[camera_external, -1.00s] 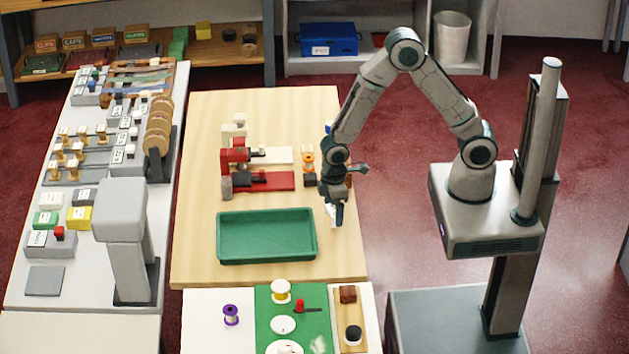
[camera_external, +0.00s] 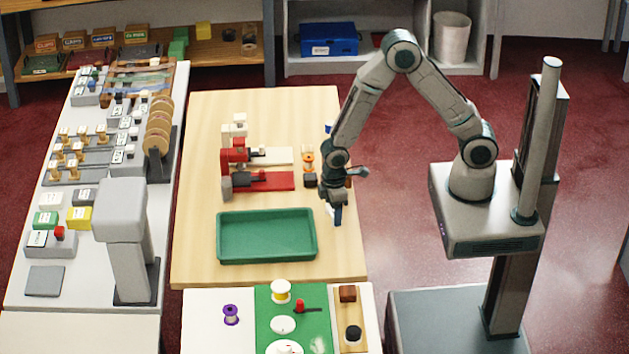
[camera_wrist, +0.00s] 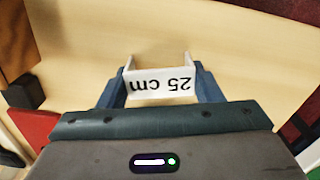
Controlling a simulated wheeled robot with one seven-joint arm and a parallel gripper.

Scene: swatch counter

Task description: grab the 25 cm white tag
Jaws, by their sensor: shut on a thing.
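The white tag (camera_wrist: 158,83) reads "25 cm", upside down in the wrist view. My gripper (camera_wrist: 160,86) is shut on it, with one blue finger at each end of the tag. In the external view my gripper (camera_external: 336,214) points down over the right edge of the wooden table, to the right of the green tray. The tag is hardly visible there, mostly hidden by the fingers. I cannot tell whether the tag still touches the tabletop.
The green tray (camera_external: 266,258) lies to the left of my gripper. Red clamp-like devices (camera_external: 262,181) and an orange spool (camera_external: 307,162) stand farther back on the wooden table (camera_external: 200,215). A white table with a green mat (camera_external: 265,322) adjoins the front.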

